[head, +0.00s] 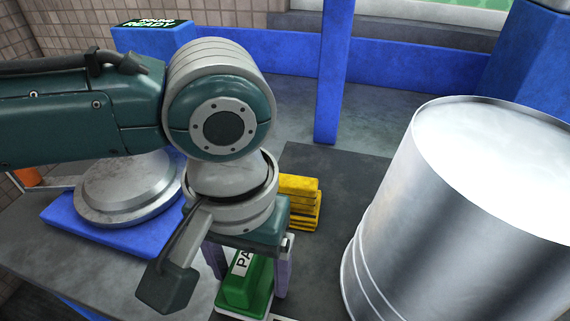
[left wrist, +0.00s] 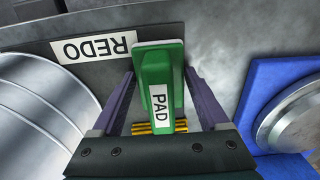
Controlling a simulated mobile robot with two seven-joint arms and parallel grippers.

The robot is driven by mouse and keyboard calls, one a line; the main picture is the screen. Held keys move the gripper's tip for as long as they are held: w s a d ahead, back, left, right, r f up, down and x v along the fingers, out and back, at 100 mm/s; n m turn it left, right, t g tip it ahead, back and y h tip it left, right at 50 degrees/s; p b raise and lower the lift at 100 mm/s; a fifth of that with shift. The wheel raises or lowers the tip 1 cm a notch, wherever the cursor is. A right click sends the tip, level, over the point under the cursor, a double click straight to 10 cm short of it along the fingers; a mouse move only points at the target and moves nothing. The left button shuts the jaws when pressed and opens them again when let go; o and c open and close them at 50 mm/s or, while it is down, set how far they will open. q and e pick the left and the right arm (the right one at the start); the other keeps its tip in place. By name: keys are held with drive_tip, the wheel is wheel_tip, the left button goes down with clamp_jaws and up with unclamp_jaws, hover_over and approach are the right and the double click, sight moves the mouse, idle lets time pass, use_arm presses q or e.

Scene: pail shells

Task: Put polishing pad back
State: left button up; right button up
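The polishing pad is a green block with a white "PAD" label and a pale base. In the head view the pad (head: 245,287) is low in the middle, below my left gripper (head: 250,280). In the left wrist view the pad (left wrist: 157,60) lies between the two purple fingers of that gripper (left wrist: 160,85). The fingers stand on either side of it, with narrow gaps showing, so the gripper looks open around the pad. The pad's underside and its contact with the surface are hidden. My right gripper is not in view.
A large metal pail (head: 400,220) stands at the right. A yellow stack (head: 303,205) sits behind the gripper. A blue base (head: 75,228) with a round metal disc (head: 125,195) is at left. A "REDO" label (left wrist: 93,47) lies beside the pad. A blue post (head: 330,80) rises behind.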

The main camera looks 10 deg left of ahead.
sight(246, 255)
use_arm(q)
drive_tip(key=o, duration=0.3)
drive_tip(key=shift+r, duration=0.1)
wheel_tip(246, 255, up, 12)
drive_tip(key=p, duration=0.2)
drive_tip(key=shift+r+p, duration=0.1)
drive_tip(key=shift+p, duration=0.25)
drive_tip(key=s+d+f+m+t+h, duration=0.1)
drive_tip(key=s+d+f+m+h, duration=0.1)
drive_tip(key=s+d+h, duration=0.25)
drive_tip(key=s+a+f+t+y, duration=0.1)
drive_tip(key=s+a+y, duration=0.1)
drive_tip(key=a, duration=0.5)
drive_tip(key=s+a+f+t+y, duration=0.1)
drive_tip(key=s+a+f+y, duration=0.1)
drive_tip(key=s+a, duration=0.3)
drive_tip(key=shift+s+a+f+t, duration=0.2)
drive_tip(key=shift+a+t, duration=0.1)
drive_tip(key=shift+a, duration=0.65)
